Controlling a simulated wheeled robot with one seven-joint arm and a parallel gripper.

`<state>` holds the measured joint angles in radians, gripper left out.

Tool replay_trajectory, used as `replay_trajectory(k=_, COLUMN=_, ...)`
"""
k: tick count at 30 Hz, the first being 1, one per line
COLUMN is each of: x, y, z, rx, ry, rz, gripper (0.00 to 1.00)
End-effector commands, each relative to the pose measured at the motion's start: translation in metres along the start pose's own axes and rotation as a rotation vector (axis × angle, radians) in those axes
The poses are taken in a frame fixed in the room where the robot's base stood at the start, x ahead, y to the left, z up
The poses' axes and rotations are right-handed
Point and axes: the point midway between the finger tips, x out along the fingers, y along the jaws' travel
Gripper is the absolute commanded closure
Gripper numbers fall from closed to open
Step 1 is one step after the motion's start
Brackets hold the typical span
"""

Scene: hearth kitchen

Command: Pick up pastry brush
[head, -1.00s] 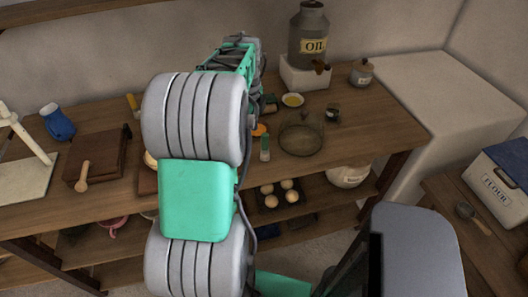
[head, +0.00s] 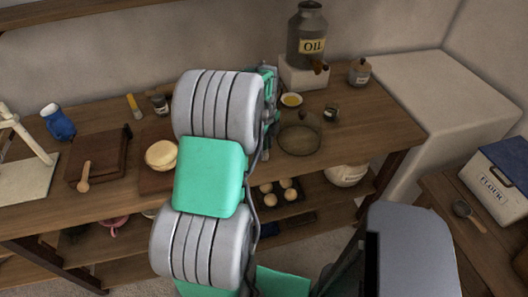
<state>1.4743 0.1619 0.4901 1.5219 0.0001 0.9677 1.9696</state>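A small yellow-handled tool (head: 134,106), which may be the pastry brush, lies at the back of the wooden counter, left of a small dark jar. It is too small to identify surely. My arm stands in front of the counter's middle. Only a teal and grey edge of its far end (head: 270,92) shows past the arm's right side, near the small yellow bowl. The fingers are hidden, so I cannot see whether they hold anything. The counter behind the arm is hidden too.
A round pale item (head: 161,155) lies on a board left of my arm. A glass bowl (head: 300,138), a yellow-filled bowl (head: 291,101) and the oil can (head: 308,40) stand to its right. A wooden spoon (head: 85,176) rests on a dark box (head: 98,158).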

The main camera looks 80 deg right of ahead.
Motion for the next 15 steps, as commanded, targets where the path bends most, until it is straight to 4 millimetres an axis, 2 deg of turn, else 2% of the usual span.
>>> replay_trajectory(k=1, x=-0.0002, y=0.0000, z=0.0001, rx=0.000, ry=0.000, rz=0.000, gripper=0.64)
replay_trajectory(k=15, x=-0.0005, y=0.0000, z=0.0002, rx=-0.001, ry=0.000, rz=0.000, gripper=1.00)
